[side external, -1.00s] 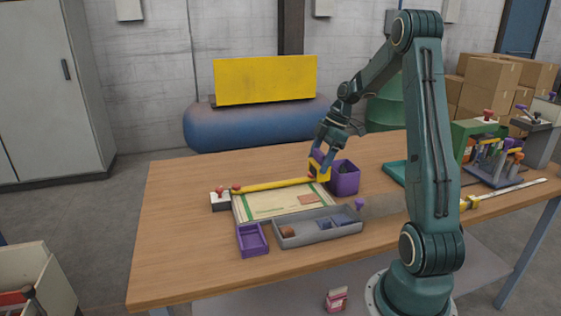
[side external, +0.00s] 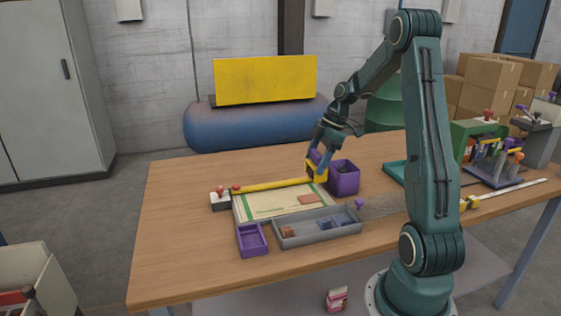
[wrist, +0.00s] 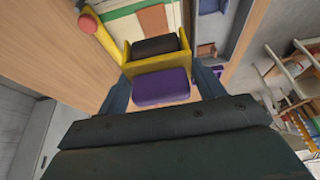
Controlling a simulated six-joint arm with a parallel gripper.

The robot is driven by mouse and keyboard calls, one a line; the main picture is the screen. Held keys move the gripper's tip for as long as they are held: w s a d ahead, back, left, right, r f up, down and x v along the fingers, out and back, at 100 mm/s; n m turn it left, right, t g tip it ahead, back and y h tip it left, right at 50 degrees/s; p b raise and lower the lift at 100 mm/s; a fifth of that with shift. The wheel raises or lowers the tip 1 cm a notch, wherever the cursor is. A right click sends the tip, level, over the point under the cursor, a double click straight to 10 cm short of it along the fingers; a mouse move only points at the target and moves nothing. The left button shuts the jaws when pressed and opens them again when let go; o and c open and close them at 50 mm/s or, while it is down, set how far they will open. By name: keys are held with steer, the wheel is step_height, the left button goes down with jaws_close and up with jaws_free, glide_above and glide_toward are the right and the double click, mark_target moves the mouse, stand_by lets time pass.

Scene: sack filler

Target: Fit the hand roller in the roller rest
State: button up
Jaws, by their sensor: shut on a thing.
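The hand roller (side external: 316,171) has a yellow frame, a black roller and a purple grip. My gripper (side external: 316,158) is shut on the purple grip, which shows between the fingers in the wrist view (wrist: 162,87). The black roller (wrist: 155,46) faces away from the wrist, within the yellow frame. The roller is at the right end of a yellow bar, beside a purple box (side external: 345,182); I cannot tell whether it touches the surface below. I cannot tell for certain which thing is the roller rest; a small open purple tray (side external: 251,239) lies at the front.
A pale sack with a green stripe (side external: 262,207) and a brown patch lies under the yellow bar (side external: 275,186). A grey divided tray (side external: 320,238) with small items lies in front. A tool rack (side external: 495,165) stands at the right. The table's left side is clear.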

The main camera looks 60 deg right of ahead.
steer(key=w+a, duration=0.6)
steer(key=a, duration=0.6)
glide_above(252, 242)
steer(key=shift+w+f, duration=0.1)
steer(key=shift+f, duration=0.2)
steer(key=shift+f, duration=0.15)
steer(key=shift+f, duration=2.25)
steer(key=shift+f, duration=1.55)
steer(key=o, duration=1)
steer(key=shift+o, duration=0.2)
steer(key=shift+r, duration=0.1)
